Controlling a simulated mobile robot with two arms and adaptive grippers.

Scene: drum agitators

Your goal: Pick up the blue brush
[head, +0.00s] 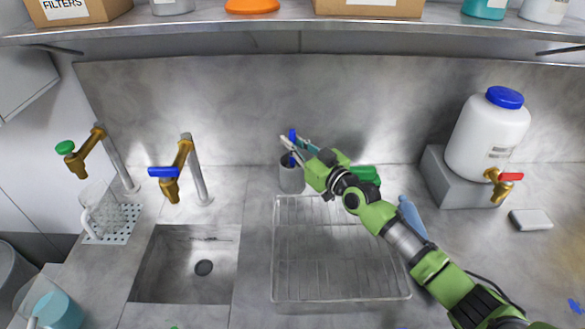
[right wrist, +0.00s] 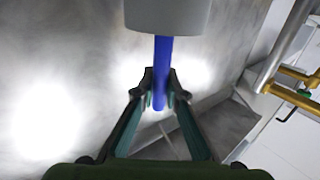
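The blue brush (right wrist: 161,75) stands upright in a grey cup (head: 291,178) behind the wire rack. In the head view its blue handle top (head: 293,134) shows between my right fingertips. My right gripper (head: 293,143) reaches in from the lower right, just above the cup. In the right wrist view my right gripper (right wrist: 162,88) has a fingertip against each side of the blue handle, shut on it. The cup (right wrist: 167,14) is at the top of that view, and the brush's lower part is hidden in it. My left gripper is not in view.
A wire rack (head: 290,297) lies in front of the cup. A sink (head: 160,265) and two taps are at left. A white jug (head: 487,137) on a grey block (head: 440,180) is at right. A shelf (head: 230,22) runs overhead, and a wall stands behind the cup.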

